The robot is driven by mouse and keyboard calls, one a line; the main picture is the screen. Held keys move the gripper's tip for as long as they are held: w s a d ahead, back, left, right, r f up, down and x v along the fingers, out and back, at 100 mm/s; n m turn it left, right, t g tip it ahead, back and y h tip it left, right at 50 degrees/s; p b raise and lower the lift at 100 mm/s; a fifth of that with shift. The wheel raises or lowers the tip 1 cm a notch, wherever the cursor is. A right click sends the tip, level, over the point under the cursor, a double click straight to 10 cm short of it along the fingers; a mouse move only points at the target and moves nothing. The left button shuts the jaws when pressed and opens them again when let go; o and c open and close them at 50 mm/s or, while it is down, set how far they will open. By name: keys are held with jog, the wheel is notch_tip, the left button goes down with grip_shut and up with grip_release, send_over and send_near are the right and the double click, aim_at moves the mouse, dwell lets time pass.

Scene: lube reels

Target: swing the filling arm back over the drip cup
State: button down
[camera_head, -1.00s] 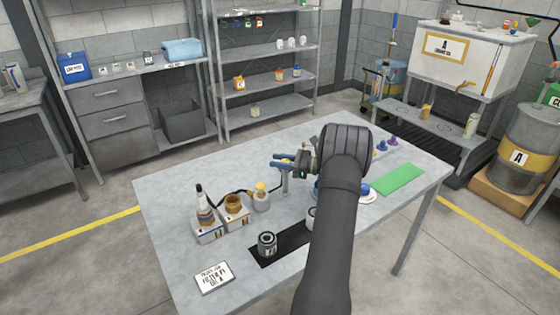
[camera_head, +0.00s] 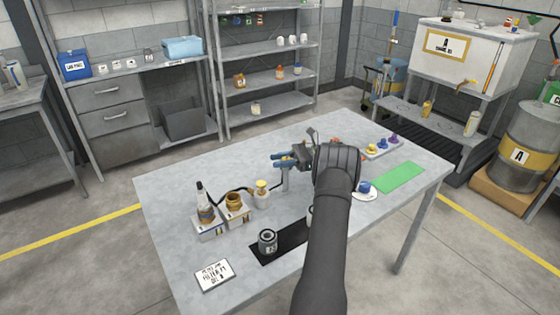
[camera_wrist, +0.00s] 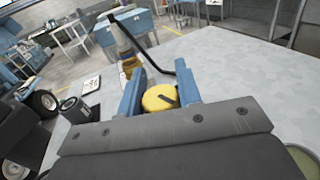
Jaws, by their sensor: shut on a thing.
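The filling arm itself is mostly hidden by the fingers. In the wrist view a round yellow top (camera_wrist: 159,98) shows between the fingers (camera_wrist: 160,88); I cannot tell whether they touch it. A yellow-capped pale container (camera_head: 261,196) stands just left of the post. A brass-coloured cup (camera_head: 234,201) on a white box may be the drip cup; I cannot tell for sure.
A filter can (camera_head: 267,241) stands on a black mat (camera_head: 292,236). A sign (camera_head: 214,275), a green mat (camera_head: 399,177) and a tray of coloured items (camera_head: 383,147) lie around. The table's far left is clear.

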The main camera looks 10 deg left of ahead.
jog(key=c, duration=1)
grip_release()
jog(key=shift+c, duration=0.2)
jog(key=shift+t, duration=0.3)
